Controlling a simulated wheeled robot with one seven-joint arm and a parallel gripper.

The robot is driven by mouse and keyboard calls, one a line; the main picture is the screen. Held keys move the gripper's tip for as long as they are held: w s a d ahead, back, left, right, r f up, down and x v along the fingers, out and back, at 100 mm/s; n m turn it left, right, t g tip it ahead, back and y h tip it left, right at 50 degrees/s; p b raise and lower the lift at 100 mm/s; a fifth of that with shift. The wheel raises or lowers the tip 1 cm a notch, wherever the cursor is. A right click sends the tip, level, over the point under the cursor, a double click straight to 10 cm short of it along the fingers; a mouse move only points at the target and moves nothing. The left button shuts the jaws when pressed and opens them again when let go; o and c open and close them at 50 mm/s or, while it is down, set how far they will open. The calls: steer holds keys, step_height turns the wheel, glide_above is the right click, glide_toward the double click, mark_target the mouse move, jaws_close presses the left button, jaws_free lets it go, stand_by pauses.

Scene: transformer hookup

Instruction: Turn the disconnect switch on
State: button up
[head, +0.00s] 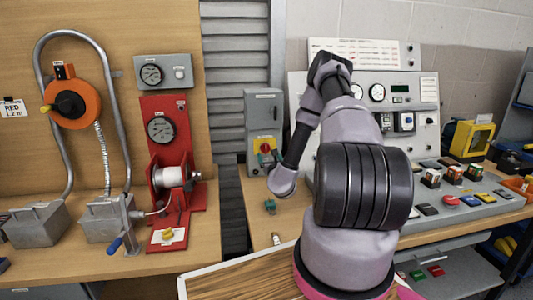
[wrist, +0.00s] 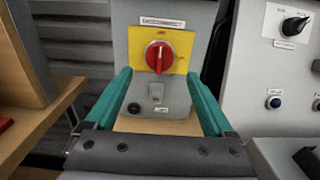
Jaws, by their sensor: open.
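The disconnect switch is a grey box (head: 263,108) standing on the bench left of the control console in the head view. Its red rotary knob (wrist: 159,57) sits on a yellow plate (wrist: 180,45) in the wrist view, with the knob's grip ridge close to upright. The plate's small markings are too blurred to read. My gripper (wrist: 159,74) is open, with its teal fingers spread to the left and right in front of the box. The knob lies between them in the picture, with nothing held. In the head view my arm partly hides the area beside the switch.
The grey console (head: 420,86) with gauges and knobs stands close on the right. A wooden panel with a red winch stand (head: 165,150) and an orange reel (head: 88,88) is at left. A slatted grey wall (head: 230,75) lies behind the gap between benches.

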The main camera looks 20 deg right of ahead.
mark_target(266, 151)
steer(key=shift+x, duration=2.7)
steer(key=c, duration=1.4)
